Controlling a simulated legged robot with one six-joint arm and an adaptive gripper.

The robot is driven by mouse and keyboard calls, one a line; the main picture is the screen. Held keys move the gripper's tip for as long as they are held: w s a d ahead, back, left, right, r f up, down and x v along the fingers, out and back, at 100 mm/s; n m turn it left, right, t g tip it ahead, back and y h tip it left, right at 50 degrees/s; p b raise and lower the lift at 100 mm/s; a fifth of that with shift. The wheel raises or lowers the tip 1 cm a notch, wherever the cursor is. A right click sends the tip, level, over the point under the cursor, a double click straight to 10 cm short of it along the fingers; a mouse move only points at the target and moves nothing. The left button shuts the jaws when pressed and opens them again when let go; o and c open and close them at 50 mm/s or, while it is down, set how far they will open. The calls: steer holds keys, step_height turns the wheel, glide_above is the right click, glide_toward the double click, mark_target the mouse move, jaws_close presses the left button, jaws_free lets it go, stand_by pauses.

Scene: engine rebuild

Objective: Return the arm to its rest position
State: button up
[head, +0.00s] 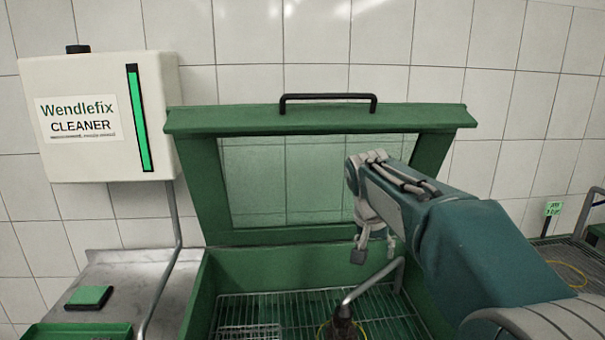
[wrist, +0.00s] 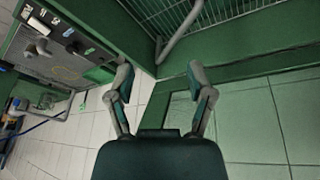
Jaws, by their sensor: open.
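My arm (head: 480,245) reaches in from the right in the head view. My gripper (head: 374,254) hangs from its end, pointing down, in front of the raised lid of a green wash cabinet (head: 318,262). In the wrist view my gripper (wrist: 158,88) shows its two fingers spread apart with nothing between them. The cabinet's wire rack and bent grey pipe lie beyond the fingertips there. The gripper looks apart from the cabinet, though the exact gap is hard to tell.
The lid (head: 320,118) stands open with a black handle (head: 328,97). A bent pipe (head: 372,281) rises from the rack (head: 270,310). A cleaner dispenser (head: 95,115) hangs at left above a bench with a green pad (head: 89,296). A workbench (wrist: 60,60) with parts shows at left in the wrist view.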

steer(key=s+f+n+t+y, duration=0.1)
steer(key=s+f+n, duration=0.1)
steer(key=s, duration=1.2)
steer(key=s+f+n+t+y, duration=0.1)
steer(key=s+f, duration=0.3)
steer(key=s, duration=1)
steer(key=shift+s+d+f+n, duration=0.3)
steer(key=shift+d+f+n, duration=0.1)
steer(key=shift+n, duration=0.4)
